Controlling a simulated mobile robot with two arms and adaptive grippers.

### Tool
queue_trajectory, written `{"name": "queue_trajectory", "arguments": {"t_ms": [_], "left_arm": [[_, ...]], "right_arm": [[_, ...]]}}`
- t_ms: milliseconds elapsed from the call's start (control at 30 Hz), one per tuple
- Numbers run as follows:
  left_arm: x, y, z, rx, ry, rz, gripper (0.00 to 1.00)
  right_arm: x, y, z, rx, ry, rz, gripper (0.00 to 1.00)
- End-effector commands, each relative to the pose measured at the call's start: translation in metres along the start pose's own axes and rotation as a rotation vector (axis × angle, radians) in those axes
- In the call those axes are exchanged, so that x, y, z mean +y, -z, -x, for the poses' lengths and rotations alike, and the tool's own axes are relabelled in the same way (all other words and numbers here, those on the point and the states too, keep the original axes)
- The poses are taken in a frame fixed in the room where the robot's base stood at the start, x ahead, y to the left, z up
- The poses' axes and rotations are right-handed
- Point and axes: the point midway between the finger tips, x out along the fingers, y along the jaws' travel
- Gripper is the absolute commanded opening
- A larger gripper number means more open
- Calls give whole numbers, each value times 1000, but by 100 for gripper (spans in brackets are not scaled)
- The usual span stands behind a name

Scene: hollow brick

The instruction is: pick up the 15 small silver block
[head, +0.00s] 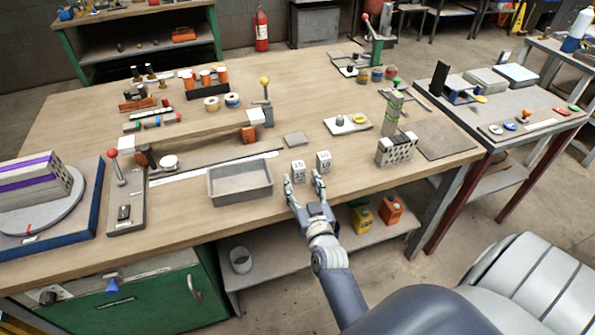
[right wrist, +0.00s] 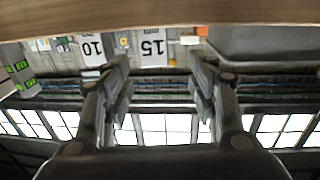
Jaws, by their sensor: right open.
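The small silver block marked 15 (head: 298,170) stands upright near the front edge of the wooden table. A similar block marked 10 (head: 323,160) stands just behind it to the right. My right gripper (head: 303,180) is open and empty at the table's front edge, its fingers pointing at the 15 block. In the upside-down right wrist view, the 15 block (right wrist: 153,47) shows between the two spread fingers (right wrist: 160,65), beyond their tips. My left gripper is not in view.
A grey metal tray (head: 240,194) sits left of the 15 block. A grey perforated block (head: 396,150) stands to the right, and a small flat grey plate (head: 295,139) lies behind. A white board (head: 348,124) holds small items farther back. The table front between tray and blocks is clear.

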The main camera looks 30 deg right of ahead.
Motion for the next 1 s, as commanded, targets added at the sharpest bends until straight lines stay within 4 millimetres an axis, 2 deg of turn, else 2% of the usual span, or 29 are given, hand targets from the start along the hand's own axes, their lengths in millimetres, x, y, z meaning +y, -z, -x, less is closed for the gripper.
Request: {"name": "queue_trajectory", "arguments": {"t_ms": [33, 267, 533, 667, 867, 900, 1000], "left_arm": [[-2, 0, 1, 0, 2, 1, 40], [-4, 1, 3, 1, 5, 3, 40], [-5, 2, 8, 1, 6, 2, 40], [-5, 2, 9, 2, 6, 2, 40], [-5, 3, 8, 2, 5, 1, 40], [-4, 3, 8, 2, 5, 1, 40], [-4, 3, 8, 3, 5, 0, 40]], "right_arm": [[0, 1, -7, 0, 0, 0, 53], [2, 0, -23, -1, 1, 1, 53], [7, -1, -60, 0, 1, 1, 53], [7, -2, -67, -2, 1, 1, 53], [7, -2, -67, -3, 1, 0, 53], [7, -2, -67, -3, 1, 0, 49], [7, -2, -67, -3, 1, 0, 26]]}}
